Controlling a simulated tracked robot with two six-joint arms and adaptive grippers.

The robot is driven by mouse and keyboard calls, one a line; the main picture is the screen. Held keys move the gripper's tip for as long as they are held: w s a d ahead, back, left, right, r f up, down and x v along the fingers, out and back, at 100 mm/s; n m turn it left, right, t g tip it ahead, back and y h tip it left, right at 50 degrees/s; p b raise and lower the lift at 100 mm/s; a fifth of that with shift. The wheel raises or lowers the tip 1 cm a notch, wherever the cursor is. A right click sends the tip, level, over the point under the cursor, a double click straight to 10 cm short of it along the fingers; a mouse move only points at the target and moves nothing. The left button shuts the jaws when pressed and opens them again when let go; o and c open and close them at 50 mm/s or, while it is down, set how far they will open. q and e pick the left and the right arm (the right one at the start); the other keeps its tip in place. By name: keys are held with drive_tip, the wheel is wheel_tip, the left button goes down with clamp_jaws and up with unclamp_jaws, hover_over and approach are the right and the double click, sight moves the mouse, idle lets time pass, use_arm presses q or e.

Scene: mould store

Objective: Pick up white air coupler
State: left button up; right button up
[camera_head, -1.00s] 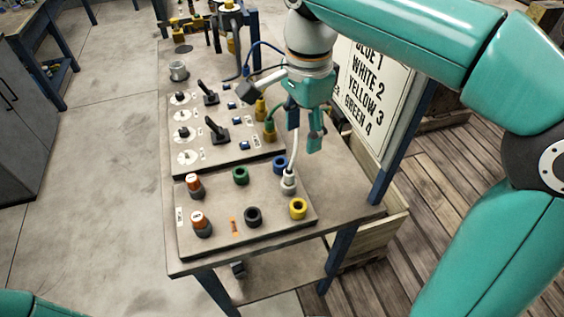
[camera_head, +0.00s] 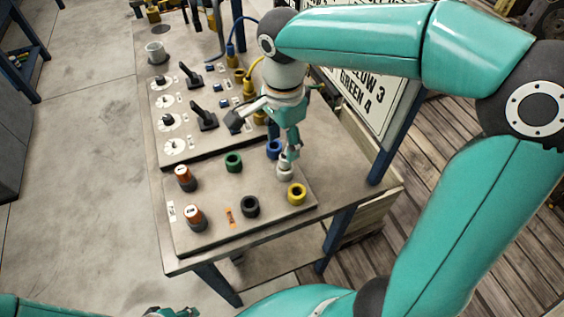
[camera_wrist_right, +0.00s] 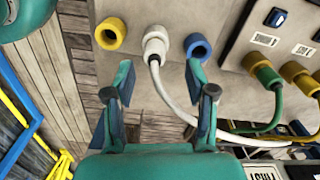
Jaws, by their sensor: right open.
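The white air coupler (camera_head: 285,172) sits at a socket on the near panel's right side, between the blue and yellow sockets. In the right wrist view the white coupler (camera_wrist_right: 155,42) has a white hose that curves away to the lower right. My right gripper (camera_head: 291,152) is just above the coupler and partly covers it. In the wrist view the right gripper (camera_wrist_right: 160,85) is open, its fingers apart and empty, with the coupler ahead between and beyond the tips. A small part of what looks like my left gripper (camera_head: 172,312) shows at the bottom edge; its fingers are unclear.
Near the coupler are a blue socket (camera_head: 274,149), a yellow socket (camera_head: 297,194), a black socket (camera_head: 250,206) and a green socket (camera_head: 233,161). Yellow couplers with hoses and black levers (camera_head: 203,117) stand behind. A sign board (camera_head: 360,95) rises to the right.

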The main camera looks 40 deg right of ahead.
sight(285, 153)
drive_tip(key=shift+s+f, duration=0.15)
drive_tip(key=shift+f, duration=1.25)
drive_tip(key=shift+s+f, duration=0.1)
drive_tip(key=shift+f, duration=1.25)
clamp_jaws()
drive_tip(key=shift+r, duration=0.1)
